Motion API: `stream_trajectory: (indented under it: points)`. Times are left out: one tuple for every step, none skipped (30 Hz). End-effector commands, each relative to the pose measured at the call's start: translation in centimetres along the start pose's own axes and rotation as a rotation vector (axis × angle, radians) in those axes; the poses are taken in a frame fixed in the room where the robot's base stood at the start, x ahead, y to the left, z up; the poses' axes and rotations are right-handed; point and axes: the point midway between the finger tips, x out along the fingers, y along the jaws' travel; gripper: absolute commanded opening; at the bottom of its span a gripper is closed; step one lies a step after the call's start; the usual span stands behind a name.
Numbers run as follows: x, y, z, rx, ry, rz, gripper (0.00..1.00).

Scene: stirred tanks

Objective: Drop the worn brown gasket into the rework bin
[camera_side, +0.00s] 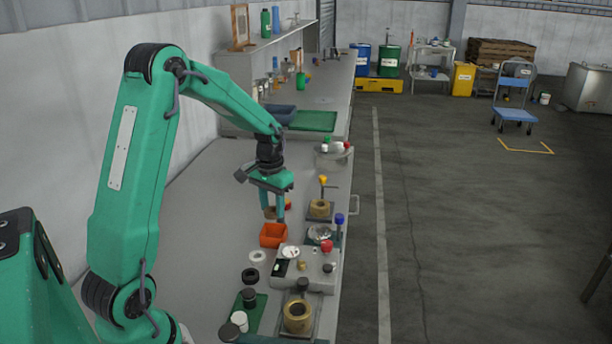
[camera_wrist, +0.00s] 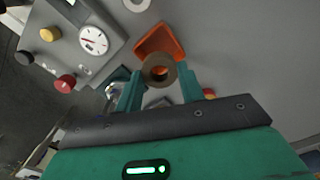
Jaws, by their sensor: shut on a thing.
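My gripper (camera_side: 273,213) is shut on a brown ring-shaped gasket (camera_side: 269,213), held above the bench. In the wrist view the gasket (camera_wrist: 160,83) sits between the two green fingers of my gripper (camera_wrist: 159,70), its hole facing the camera. An open orange bin (camera_side: 273,236) stands on the bench just below and nearer the side camera than the gripper. In the wrist view the bin (camera_wrist: 146,43) shows behind the gasket, which covers part of it. I see no label on the bin.
A grey gauge box (camera_side: 308,270) with knobs stands right of the bin. A white ring (camera_side: 258,257) and a black ring (camera_side: 250,275) lie in front. Brass fittings stand at the near end (camera_side: 298,318) and at the right (camera_side: 320,208). The bench left of the bin is clear.

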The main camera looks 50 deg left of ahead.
Motion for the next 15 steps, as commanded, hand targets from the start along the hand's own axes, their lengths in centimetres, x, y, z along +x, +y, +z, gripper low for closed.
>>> stream_trajectory:
  points:
    - [0.00, 0.01, 0.00, 0.000, 0.000, 0.000, 0.17]
    - [0.00, 0.01, 0.00, 0.000, 0.000, 0.000, 0.17]
    - [0.00, 0.02, 0.00, 0.001, 0.000, 0.000, 0.17]
    - [-0.01, 0.02, -0.01, 0.001, 0.000, 0.000, 0.17]
    - [-0.01, 0.03, -0.01, 0.001, 0.000, 0.000, 0.17]
    - [-0.02, 0.03, -0.01, 0.002, 0.000, 0.000, 0.17]
    - [-0.02, 0.04, 0.00, 0.003, 0.000, 0.000, 0.17]
    - [-0.03, 0.04, 0.00, 0.005, 0.000, 0.000, 0.17]
    - [0.01, 0.04, 0.01, 0.006, 0.000, 0.000, 0.17]
    - [0.04, 0.05, 0.01, 0.006, 0.000, 0.000, 0.17]
    - [0.08, 0.05, 0.01, 0.006, 0.000, 0.000, 0.17]
    - [0.15, 0.05, 0.01, 0.006, -0.001, 0.000, 0.17]
    - [0.22, 0.05, 0.02, 0.006, -0.001, 0.000, 0.17]
    - [0.30, 0.05, 0.02, 0.006, -0.001, 0.000, 0.17]
    - [0.42, 0.06, 0.03, 0.006, -0.002, 0.000, 0.17]
